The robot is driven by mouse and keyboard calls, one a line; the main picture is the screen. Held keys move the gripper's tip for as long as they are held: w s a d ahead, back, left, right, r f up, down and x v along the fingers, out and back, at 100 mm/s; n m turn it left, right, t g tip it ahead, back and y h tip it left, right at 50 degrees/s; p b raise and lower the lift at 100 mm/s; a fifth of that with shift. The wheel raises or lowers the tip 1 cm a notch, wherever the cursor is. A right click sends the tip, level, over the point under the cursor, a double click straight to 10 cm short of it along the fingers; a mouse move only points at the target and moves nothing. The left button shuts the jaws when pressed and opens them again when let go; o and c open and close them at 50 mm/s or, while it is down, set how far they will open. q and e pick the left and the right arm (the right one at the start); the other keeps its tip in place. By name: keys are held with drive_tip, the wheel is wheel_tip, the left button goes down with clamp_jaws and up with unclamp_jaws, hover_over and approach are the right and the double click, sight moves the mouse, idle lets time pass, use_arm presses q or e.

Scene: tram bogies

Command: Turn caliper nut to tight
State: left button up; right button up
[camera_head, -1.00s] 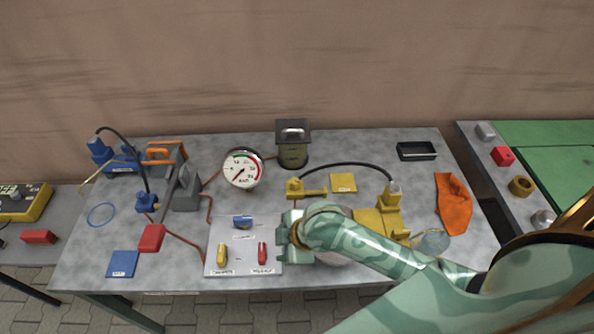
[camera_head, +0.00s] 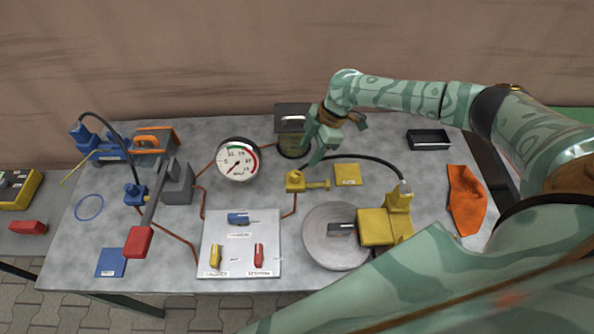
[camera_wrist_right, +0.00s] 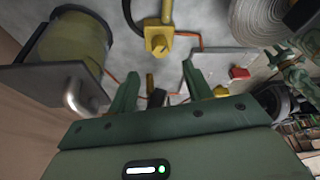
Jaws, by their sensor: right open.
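The yellow caliper (camera_head: 379,226) stands at the edge of the round grey disc (camera_head: 322,237), right of the table's middle. A black hose runs from a fitting on top of it to a yellow valve-like fitting (camera_head: 295,181). I cannot tell which small part is the caliper nut. My right gripper (camera_head: 314,158) is open and empty, above the table between the lidded jar and the yellow fitting. In the right wrist view its fingers (camera_wrist_right: 161,70) are spread, with the yellow fitting (camera_wrist_right: 157,38) beyond them. My left gripper is in no view.
The jar (camera_head: 293,146) stands close left of my right gripper. A gauge (camera_head: 238,160), a red-ended lever (camera_head: 139,241) and a panel with small levers (camera_head: 240,256) lie further left. A black tray (camera_head: 428,139) and orange cloth (camera_head: 465,199) lie right.

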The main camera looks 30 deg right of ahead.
sight(296, 173)
drive_tip(key=b+x, duration=0.2)
drive_tip(key=x, duration=0.7)
drive_tip(key=shift+f, duration=0.2)
drive_tip(key=c, duration=1)
